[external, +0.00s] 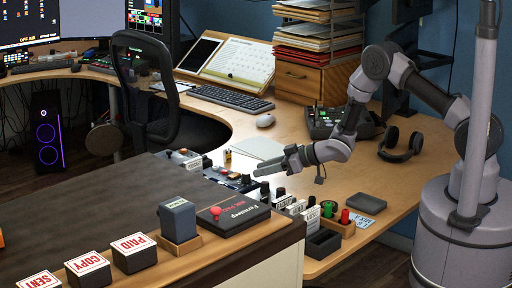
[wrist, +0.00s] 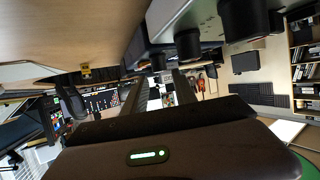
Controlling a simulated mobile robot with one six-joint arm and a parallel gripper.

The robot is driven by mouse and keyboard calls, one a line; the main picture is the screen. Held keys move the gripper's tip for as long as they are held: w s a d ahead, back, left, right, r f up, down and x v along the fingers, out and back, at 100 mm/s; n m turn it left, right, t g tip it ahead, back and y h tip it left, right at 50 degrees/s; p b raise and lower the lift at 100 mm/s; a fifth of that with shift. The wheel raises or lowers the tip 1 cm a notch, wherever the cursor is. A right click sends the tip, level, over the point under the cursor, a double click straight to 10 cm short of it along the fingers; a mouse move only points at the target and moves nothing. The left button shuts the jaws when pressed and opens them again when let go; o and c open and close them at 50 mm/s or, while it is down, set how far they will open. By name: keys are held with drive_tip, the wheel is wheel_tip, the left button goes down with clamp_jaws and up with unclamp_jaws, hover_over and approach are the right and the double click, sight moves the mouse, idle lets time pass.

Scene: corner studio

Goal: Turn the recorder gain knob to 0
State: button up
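A grey device with black knobs (wrist: 189,43) fills the upper right of the wrist view, which is upside down. It may be the recorder; no label or knob pointer is readable. In the external view, a small dark device with controls (external: 230,179) lies at the desk's inner edge, just left of my gripper (external: 270,167), and looks like the same thing. My gripper points left, low over the desk. Its two fingers (wrist: 160,84) stand apart in the wrist view with nothing between them. They look clear of the knobs. Which knob is the gain knob, and its setting, I cannot tell.
Black-handled stamps (external: 280,193) stand right below my gripper. A flat pale pad (external: 257,147) lies behind. Headphones (external: 401,145) lie right.

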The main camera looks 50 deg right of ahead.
sight(247, 173)
drive_tip(key=b+x, duration=0.1)
drive_tip(key=x, duration=0.5)
drive_tip(key=shift+w+a, duration=0.1)
clamp_jaws()
